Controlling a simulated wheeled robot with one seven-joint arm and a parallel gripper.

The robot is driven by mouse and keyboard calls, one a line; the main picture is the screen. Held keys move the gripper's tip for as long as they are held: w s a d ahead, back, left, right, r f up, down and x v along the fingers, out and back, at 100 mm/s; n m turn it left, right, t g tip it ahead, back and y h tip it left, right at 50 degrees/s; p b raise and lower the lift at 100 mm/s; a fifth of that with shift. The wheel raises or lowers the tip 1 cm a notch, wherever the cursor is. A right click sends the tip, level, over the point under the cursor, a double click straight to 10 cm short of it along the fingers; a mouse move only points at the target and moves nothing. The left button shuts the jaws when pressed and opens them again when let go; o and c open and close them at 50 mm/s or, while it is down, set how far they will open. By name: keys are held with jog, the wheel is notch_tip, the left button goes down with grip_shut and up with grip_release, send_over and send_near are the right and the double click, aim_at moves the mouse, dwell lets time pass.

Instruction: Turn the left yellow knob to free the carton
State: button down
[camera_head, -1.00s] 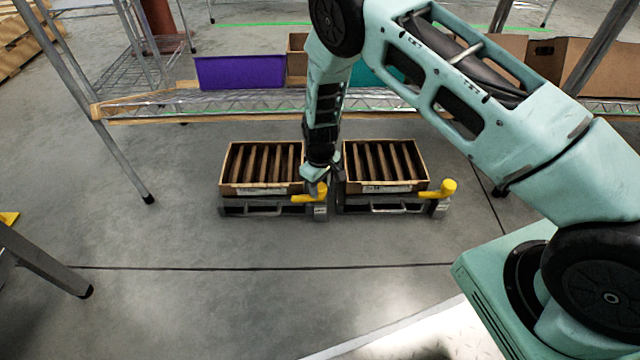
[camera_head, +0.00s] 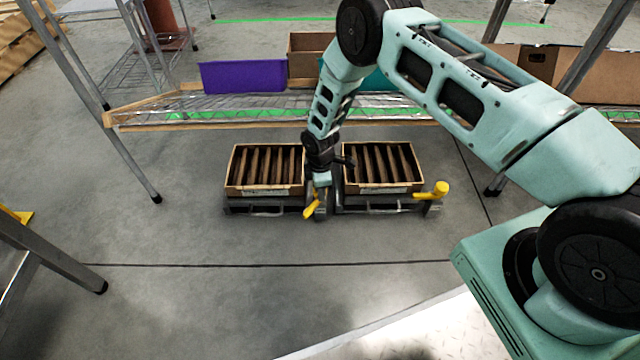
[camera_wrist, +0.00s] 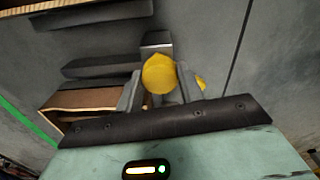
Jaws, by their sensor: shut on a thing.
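The left yellow knob (camera_head: 311,210) sits at the right front corner of the left carton's grey stand, its lever pointing down and slightly left, toward me. My gripper (camera_head: 321,188) comes down on it from above and is shut on it. In the wrist view the round yellow knob top (camera_wrist: 159,74) sits between my two grey fingers (camera_wrist: 160,85). The left carton (camera_head: 265,190), brown with dark slatted contents, rests on its stand. My gripper hides part of the knob in the head view.
A similar right carton (camera_head: 380,188) stands close to the right, with its own yellow knob (camera_head: 441,189) pointing sideways. A rack with a purple bin (camera_head: 243,77) and brown boxes stands behind. The floor in front is clear.

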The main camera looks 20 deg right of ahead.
jog(key=n+p, duration=0.1)
jog(key=n, duration=0.3)
jog(key=shift+n, duration=1.6)
jog(key=c, duration=0.9)
grip_release()
notch_tip(320, 180, up, 17)
jog(key=p, duration=0.7)
jog(key=shift+r, duration=0.2)
